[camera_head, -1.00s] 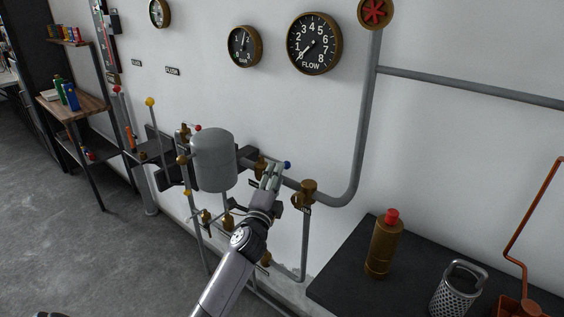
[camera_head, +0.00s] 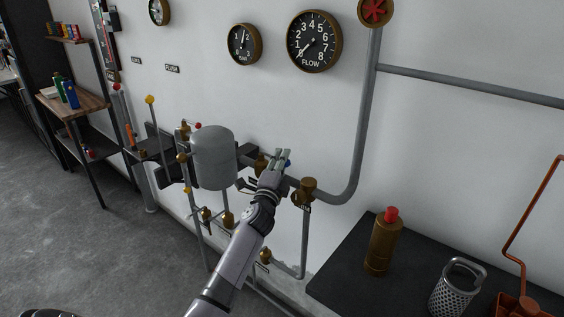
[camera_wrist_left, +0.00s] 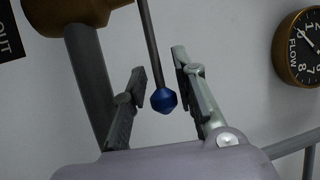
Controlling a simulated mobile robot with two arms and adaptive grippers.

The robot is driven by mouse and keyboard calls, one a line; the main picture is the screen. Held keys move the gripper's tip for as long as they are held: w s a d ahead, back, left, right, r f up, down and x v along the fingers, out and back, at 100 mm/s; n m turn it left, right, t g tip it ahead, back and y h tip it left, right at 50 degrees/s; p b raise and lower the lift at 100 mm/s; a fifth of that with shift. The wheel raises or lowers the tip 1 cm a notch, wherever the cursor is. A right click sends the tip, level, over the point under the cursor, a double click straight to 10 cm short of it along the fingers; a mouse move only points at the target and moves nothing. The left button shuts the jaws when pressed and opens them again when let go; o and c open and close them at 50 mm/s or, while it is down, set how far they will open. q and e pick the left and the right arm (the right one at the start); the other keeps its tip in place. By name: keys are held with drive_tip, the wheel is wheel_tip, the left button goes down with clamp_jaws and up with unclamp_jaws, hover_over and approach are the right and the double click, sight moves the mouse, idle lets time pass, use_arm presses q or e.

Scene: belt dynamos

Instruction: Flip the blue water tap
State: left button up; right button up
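The water tap shows as a blue knob (camera_head: 288,163) on the grey wall pipe, right of the grey tank; my gripper partly covers it in the head view. In the left wrist view the blue knob (camera_wrist_left: 163,100) is on the end of a thin dark lever (camera_wrist_left: 151,40) that reaches down from the top. My left gripper (camera_head: 281,156) is at the knob. In the left wrist view the two fingers of the left gripper (camera_wrist_left: 159,62) are apart, with the knob and lever between them and a visible gap on each side. My right gripper is not in view.
A brass valve (camera_head: 304,191) is on the pipe just right of my gripper. The grey tank (camera_head: 213,157) is close on the left. A dark table (camera_head: 340,276) at lower right holds a brass bottle (camera_head: 383,240) and a perforated metal holder (camera_head: 457,288). Gauges (camera_head: 314,42) hang above.

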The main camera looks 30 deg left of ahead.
use_arm(q)
clamp_jaws()
drive_tip(key=shift+f, duration=0.1)
idle(0.3)
